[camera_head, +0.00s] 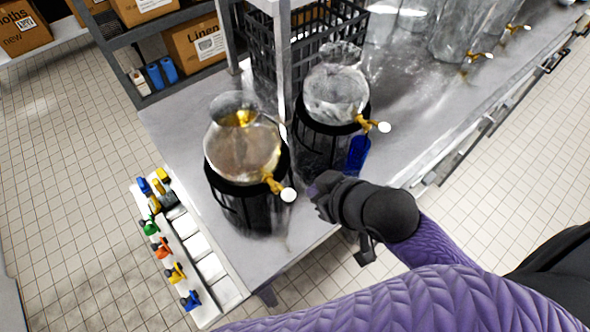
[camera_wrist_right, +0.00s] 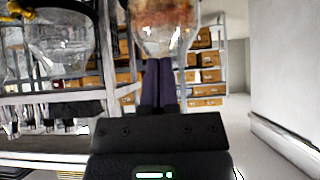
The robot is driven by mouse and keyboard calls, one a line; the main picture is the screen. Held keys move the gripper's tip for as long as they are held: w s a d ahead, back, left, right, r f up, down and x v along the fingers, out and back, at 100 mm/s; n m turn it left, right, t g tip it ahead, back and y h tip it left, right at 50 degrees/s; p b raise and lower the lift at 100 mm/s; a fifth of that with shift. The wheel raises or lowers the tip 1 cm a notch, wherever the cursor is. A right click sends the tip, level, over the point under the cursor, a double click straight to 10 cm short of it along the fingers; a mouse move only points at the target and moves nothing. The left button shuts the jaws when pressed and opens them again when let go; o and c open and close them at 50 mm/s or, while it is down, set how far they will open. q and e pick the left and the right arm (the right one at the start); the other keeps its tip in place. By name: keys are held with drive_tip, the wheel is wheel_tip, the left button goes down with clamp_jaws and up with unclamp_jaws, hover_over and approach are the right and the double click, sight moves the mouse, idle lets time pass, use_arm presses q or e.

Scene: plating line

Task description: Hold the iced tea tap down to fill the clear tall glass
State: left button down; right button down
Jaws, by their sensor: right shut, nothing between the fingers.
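A round glass dispenser (camera_head: 240,152) with amber liquid stands on a black stand at the left end of the counter. Its gold tap (camera_head: 275,184) has a white knob and faces the front edge. My right gripper (camera_head: 318,190) is shut and empty, a little to the right of that knob and apart from it. In the right wrist view the shut fingers (camera_wrist_right: 160,85) point at a glass vessel with amber-red contents (camera_wrist_right: 165,28). I cannot make out a clear tall glass with certainty; the area under the tap is blurred. My left gripper is out of view.
A second dispenser (camera_head: 335,95) stands behind to the right, with a blue glass (camera_head: 358,154) under its tap. A black crate (camera_head: 277,55) and a grey post are behind. A condiment rack (camera_head: 206,318) hangs at the left end. The counter (camera_head: 425,100) to the right has free room.

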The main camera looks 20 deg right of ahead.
drive_tip(key=shift+s+f, duration=0.1)
drive_tip(key=shift+s, duration=0.05)
drive_tip(key=b, duration=0.1)
hover_over(285, 192)
drive_tip(key=s+d, duration=0.1)
drive_tip(key=s, duration=0.2)
wheel_tip(285, 192, down, 6)
drive_tip(key=f, duration=0.4)
drive_tip(key=shift+w+f+b, duration=0.1)
drive_tip(key=shift+w+b, duration=0.2)
drive_tip(key=shift+w, duration=0.05)
drive_tip(key=shift+f, duration=0.4)
